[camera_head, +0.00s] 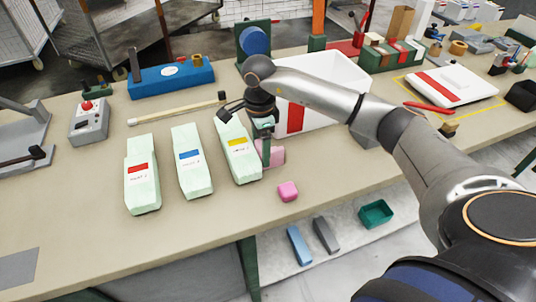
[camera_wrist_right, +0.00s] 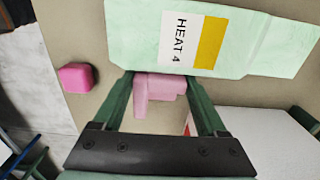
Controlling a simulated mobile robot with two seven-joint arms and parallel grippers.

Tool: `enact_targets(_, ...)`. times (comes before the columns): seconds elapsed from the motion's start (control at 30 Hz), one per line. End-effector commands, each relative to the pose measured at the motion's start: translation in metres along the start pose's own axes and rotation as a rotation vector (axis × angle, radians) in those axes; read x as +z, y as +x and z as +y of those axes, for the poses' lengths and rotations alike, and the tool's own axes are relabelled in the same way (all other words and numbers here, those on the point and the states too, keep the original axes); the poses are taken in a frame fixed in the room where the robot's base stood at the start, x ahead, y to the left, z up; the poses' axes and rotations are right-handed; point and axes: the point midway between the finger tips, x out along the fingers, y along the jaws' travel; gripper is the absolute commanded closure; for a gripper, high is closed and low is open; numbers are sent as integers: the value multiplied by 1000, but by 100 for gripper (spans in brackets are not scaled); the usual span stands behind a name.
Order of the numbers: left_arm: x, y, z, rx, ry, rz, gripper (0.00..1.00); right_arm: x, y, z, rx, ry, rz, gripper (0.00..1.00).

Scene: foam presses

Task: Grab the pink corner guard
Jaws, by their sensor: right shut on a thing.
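The pink corner guard (camera_head: 274,153) is a pale pink L-shaped piece at the right side of the yellow-labelled pale green bag. In the right wrist view the pink corner guard (camera_wrist_right: 158,90) lies between the two green fingers of my right gripper (camera_wrist_right: 160,90). My right gripper (camera_head: 265,150) points down beside the bag in the head view and is shut on the guard; one finger partly hides it. I cannot tell whether the guard touches the table. My left gripper is out of view.
A brighter pink block (camera_head: 288,191) lies near the table's front edge. The yellow-labelled bag (camera_head: 238,150) is close to my fingers, and blue-labelled (camera_head: 191,162) and red-labelled (camera_head: 141,174) bags stand left. A white bin (camera_head: 340,80) is behind my right arm.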

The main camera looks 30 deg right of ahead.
Motion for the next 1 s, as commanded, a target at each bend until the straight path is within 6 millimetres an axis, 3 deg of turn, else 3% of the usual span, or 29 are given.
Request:
enact_targets(0.03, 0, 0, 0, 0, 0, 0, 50, 0, 0, 0, 0, 0, 0, 47)
enact_targets(0.3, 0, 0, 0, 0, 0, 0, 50, 0, 0, 0, 0, 0, 0, 78)
enact_targets(0.67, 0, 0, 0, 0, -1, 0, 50, 0, -5, -1, -2, 1, 0, 79)
enact_targets(0.9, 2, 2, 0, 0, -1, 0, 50, 0, -34, -1, -5, 0, -1, 79)
enact_targets(1.0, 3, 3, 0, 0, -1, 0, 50, -1, -45, 11, -4, -2, 0, 79)
